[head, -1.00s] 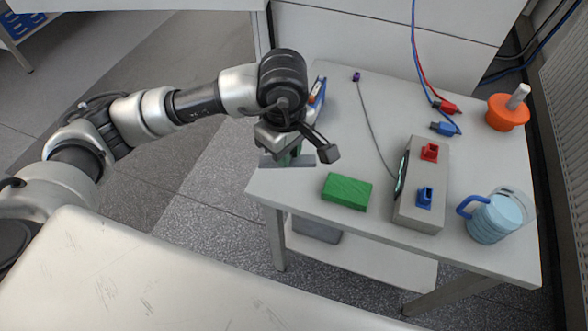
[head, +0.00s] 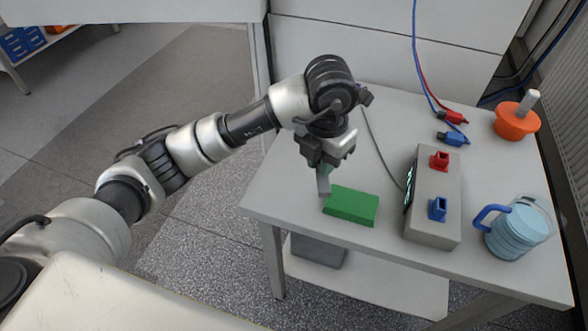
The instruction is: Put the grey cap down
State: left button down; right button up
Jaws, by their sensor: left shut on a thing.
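My left gripper (head: 325,165) is over the left part of the white table (head: 270,195), pointing down. It is shut on the grey cap (head: 323,184), which shows as a narrow grey piece below the fingers. The cap is at the left end of the green block (head: 351,205). I cannot tell whether it touches the block or the table top. The gripper hides the cap's upper part. My right gripper is not in view.
Right of the green block stands a grey box (head: 433,205) with a red socket (head: 439,161) and a blue socket (head: 437,209). A blue jug (head: 518,232), an orange bowl-like thing (head: 516,124), a red plug (head: 454,117) and a blue plug (head: 451,138) are farther right. The left front table corner is bare.

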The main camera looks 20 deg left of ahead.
pick_arm(q)
send_over(294, 176)
notch_tip(294, 176, down, 5)
jog(key=shift+s+f, duration=0.1)
notch_tip(294, 176, down, 4)
jog(key=shift+r+p, duration=0.1)
jog(key=shift+p, duration=0.35)
jog(key=shift+f, duration=0.2)
jog(key=c, duration=1.1)
grip_release()
jog(key=shift+o, duration=0.2)
jog(key=shift+r, duration=0.1)
